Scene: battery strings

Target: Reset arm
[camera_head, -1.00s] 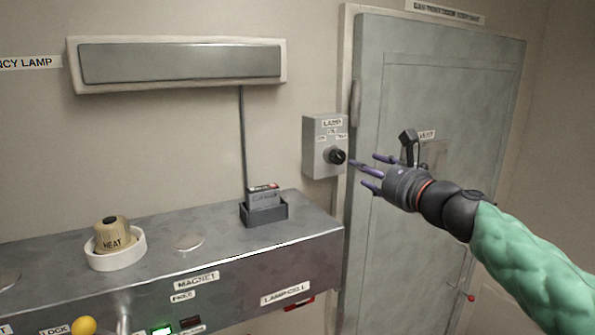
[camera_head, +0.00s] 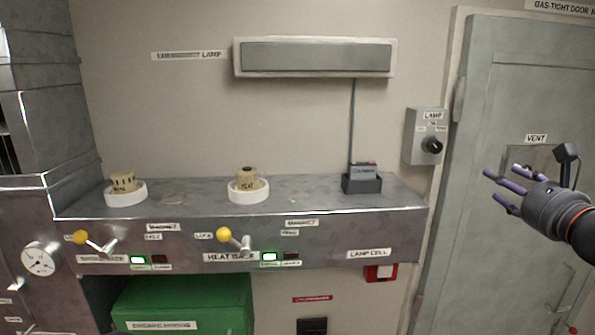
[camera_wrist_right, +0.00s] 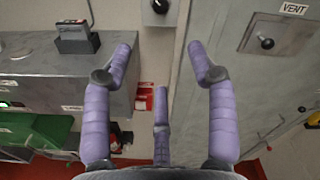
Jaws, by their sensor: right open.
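My right gripper (camera_head: 508,190) is at the right of the head view, in front of the grey door (camera_head: 500,90). Its purple fingers are spread open and empty, pointing left. The right wrist view shows the same open fingers (camera_wrist_right: 165,75) with nothing between them. The lamp switch box (camera_head: 425,135) with its black knob (camera_head: 431,146) is on the wall, left of the gripper and apart from it. The knob also shows at the top of the wrist view (camera_wrist_right: 160,5). My left gripper is not in view.
A grey metal bench (camera_head: 310,208) carries the lamp cell in its dark holder (camera_head: 362,184) and two tan knobs in white rings (camera_head: 262,194). Two yellow-ended levers (camera_head: 223,233) are on its front. A green crate (camera_head: 190,295) is below. A lamp panel (camera_head: 315,58) hangs above.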

